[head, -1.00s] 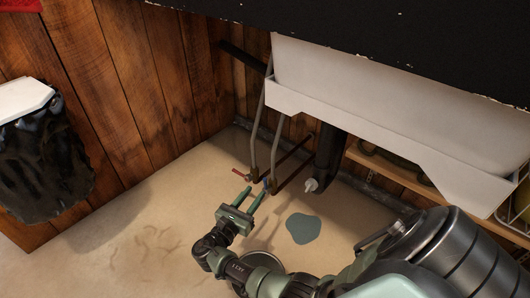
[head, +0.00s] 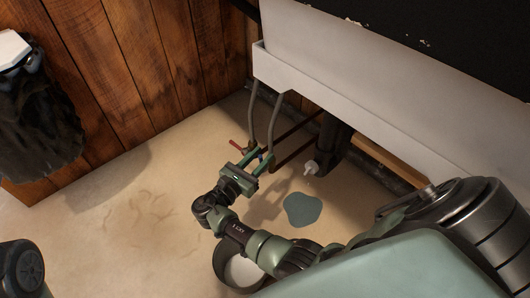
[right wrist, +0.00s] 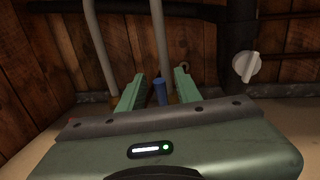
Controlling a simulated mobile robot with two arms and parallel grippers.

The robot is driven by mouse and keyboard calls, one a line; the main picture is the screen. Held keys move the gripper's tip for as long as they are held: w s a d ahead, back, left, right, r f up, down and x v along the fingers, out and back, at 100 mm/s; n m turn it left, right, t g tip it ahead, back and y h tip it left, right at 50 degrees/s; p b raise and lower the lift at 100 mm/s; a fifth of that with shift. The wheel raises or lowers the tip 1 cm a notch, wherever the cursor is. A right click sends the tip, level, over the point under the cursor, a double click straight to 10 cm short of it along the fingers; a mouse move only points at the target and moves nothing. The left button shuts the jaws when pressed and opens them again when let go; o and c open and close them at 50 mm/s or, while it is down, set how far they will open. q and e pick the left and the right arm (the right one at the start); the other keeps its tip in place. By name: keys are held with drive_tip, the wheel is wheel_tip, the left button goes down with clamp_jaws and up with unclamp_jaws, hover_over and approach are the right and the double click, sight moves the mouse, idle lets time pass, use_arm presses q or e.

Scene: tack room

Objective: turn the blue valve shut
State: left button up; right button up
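The blue valve (head: 261,155) is a small blue handle low on the pipes under the white sink, mostly hidden by my gripper in the head view. In the right wrist view the blue handle (right wrist: 159,91) stands upright, with a brassy fitting beside it. My right gripper (head: 258,156) is open, its two green fingers reaching to either side of the handle. In the right wrist view the fingers (right wrist: 161,88) show a gap on each side of the handle; I see no contact. My left gripper is not in view.
A red valve handle (head: 237,147) sits just left of the blue one. A white knob (head: 311,168) is on the right by a dark drainpipe. The white sink (head: 350,90) hangs above. A bluish puddle (head: 302,209) lies on the floor, which is clear at left.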

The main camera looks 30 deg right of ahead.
clamp_jaws()
idle(1.4)
